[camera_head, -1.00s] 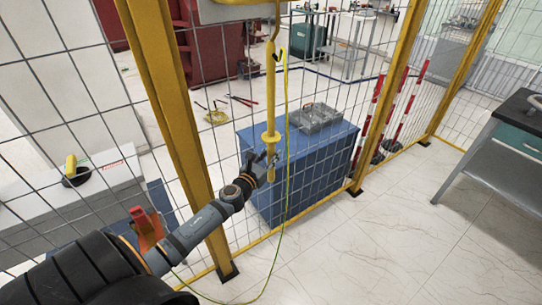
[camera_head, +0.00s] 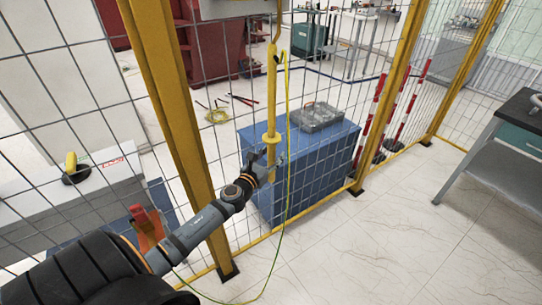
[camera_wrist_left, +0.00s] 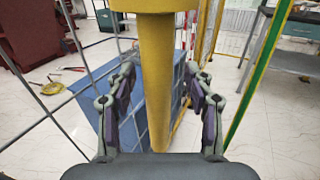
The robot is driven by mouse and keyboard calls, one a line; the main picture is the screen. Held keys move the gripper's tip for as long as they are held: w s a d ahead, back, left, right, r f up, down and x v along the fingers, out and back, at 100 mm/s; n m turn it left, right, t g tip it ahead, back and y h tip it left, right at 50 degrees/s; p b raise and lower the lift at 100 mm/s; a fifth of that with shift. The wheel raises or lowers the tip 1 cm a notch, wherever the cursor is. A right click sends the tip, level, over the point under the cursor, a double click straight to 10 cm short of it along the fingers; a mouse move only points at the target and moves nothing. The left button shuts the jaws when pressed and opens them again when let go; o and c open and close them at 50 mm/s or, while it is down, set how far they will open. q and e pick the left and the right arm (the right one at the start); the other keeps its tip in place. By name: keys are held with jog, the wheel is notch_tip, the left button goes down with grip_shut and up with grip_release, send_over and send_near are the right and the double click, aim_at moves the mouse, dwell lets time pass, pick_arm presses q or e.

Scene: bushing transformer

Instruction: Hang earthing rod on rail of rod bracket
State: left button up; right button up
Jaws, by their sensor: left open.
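The yellow earthing rod (camera_head: 271,90) hangs upright in front of the wire mesh fence in the head view, with a round collar on its lower part. Its top is at a bracket (camera_head: 277,33) near the upper edge, where the exact contact is too small to tell. My left gripper (camera_head: 265,168) is at the rod's lower grip, below the collar. In the left wrist view the rod (camera_wrist_left: 156,85) stands between the spread fingers of the left gripper (camera_wrist_left: 160,105), with gaps on both sides. My right gripper is not in view.
A yellow-green cable (camera_head: 287,130) runs down beside the rod to the floor. Yellow fence posts (camera_head: 170,110) frame the mesh. Behind it stands a blue cabinet (camera_head: 325,165) with a grey case (camera_head: 317,117) on top. A table (camera_head: 500,150) stands at right; floor between is clear.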

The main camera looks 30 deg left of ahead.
pick_arm(q)
jog(key=s, duration=1.2)
jog(key=shift+d, duration=0.45)
jog(key=shift+r, duration=0.1)
jog(key=s+a+f+n+g+y, duration=0.25)
jog(key=a+f+n, duration=0.3)
jog(key=f, duration=0.35)
jog(key=s+a+f+n+g+y, duration=0.25)
jog(key=a+f+n, duration=0.3)
jog(key=f, duration=0.35)
jog(key=s+a+f+n+g, duration=0.1)
jog(key=s+f+n+g, duration=0.1)
jog(key=s+f+n, duration=0.3)
jog(key=s+a+f+n+g, duration=0.1)
jog(key=s+a+f+g, duration=0.1)
jog(key=f, duration=0.6)
jog(key=s+d+f+n+g+h, duration=0.1)
jog(key=s+d+f+n+g, duration=0.3)
jog(key=s+f, duration=0.35)
jog(key=s+d+f+n+g+h, duration=0.1)
jog(key=s+d+f+n+h, duration=0.1)
jog(key=s+d+f+n, duration=0.35)
jog(key=s+d+f+n+g+h, duration=0.2)
jog(key=s+d+f+n, duration=0.6)
jog(key=s+d, duration=0.4)
jog(key=shift+d+f+g, duration=0.3)
jog(key=shift+d+f, duration=0.05)
jog(key=shift+f, duration=0.5)
